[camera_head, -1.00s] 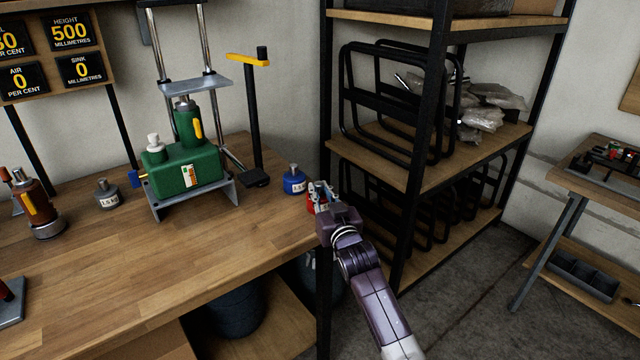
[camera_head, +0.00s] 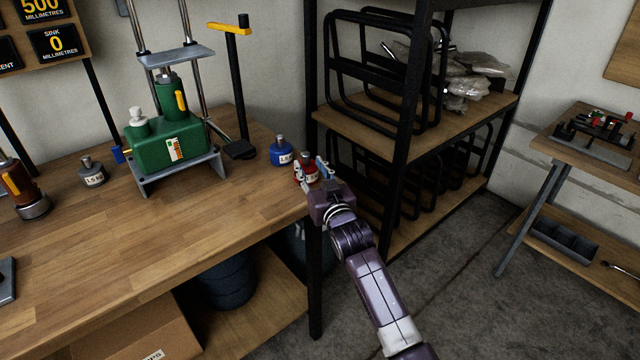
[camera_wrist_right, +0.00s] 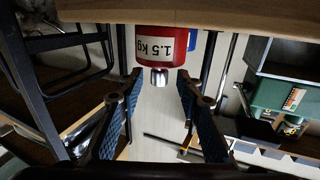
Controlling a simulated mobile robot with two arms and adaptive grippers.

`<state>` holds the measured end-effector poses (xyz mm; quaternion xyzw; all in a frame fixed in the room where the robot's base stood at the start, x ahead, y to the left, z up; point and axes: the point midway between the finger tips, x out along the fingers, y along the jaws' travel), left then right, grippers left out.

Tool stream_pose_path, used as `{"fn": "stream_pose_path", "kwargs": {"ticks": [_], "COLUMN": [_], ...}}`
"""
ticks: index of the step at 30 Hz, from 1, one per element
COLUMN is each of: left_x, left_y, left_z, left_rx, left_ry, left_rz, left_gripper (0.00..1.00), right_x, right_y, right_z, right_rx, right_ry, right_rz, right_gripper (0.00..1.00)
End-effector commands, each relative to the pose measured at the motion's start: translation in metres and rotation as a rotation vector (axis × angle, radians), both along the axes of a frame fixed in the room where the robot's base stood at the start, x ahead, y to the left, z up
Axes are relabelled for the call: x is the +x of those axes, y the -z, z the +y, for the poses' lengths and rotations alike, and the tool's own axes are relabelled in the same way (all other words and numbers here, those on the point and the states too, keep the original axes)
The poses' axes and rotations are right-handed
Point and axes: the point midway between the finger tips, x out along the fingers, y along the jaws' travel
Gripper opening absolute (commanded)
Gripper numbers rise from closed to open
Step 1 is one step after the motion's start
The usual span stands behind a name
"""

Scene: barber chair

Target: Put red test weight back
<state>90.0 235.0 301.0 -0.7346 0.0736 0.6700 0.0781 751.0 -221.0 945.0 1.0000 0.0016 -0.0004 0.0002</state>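The red test weight (camera_head: 306,174) stands on the wooden workbench (camera_head: 215,222) at its right front corner. In the right wrist view, which is upside down, the red weight (camera_wrist_right: 150,45) shows a white "1.5 kg" label and a silver knob. My right gripper (camera_head: 314,167) is at the weight, partly hiding it in the head view. In the wrist view the right gripper (camera_wrist_right: 158,80) is open, its blue-padded fingers apart on either side of the knob, with visible gaps. My left gripper is not in view.
A blue weight (camera_head: 281,153) stands just behind the red one. A grey weight (camera_head: 92,172) stands left of the green press (camera_head: 168,145). A black-framed shelf (camera_head: 400,150) rises close to the right of the bench. The bench front is clear.

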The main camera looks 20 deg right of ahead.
Motion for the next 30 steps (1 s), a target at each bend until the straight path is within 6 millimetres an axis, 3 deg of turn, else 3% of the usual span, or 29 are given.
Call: {"fn": "stream_pose_path", "kwargs": {"ticks": [6,13,18,26,28,30], "left_x": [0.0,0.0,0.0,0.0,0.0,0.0], "left_y": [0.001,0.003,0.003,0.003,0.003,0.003], "left_z": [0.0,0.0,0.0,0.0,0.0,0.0], "left_rx": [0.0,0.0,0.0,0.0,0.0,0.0], "left_ry": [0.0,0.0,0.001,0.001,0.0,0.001], "left_rz": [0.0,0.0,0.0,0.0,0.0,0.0], "left_gripper": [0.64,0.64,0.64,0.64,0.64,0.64], "right_x": [-0.041,-0.075,-0.087,-0.089,-0.091,-0.097], "right_y": [0.002,0.001,0.0,0.0,0.005,0.022], "right_z": [0.0,-0.001,-0.001,-0.001,0.001,0.008], "right_rx": [0.0,0.001,0.0,0.0,-0.001,-0.008], "right_ry": [0.0,0.0,0.0,0.0,-0.003,-0.018], "right_rz": [0.002,0.002,0.0,0.0,0.007,0.031], "right_gripper": [0.33,0.33,0.33,0.33,0.33,0.33]}}
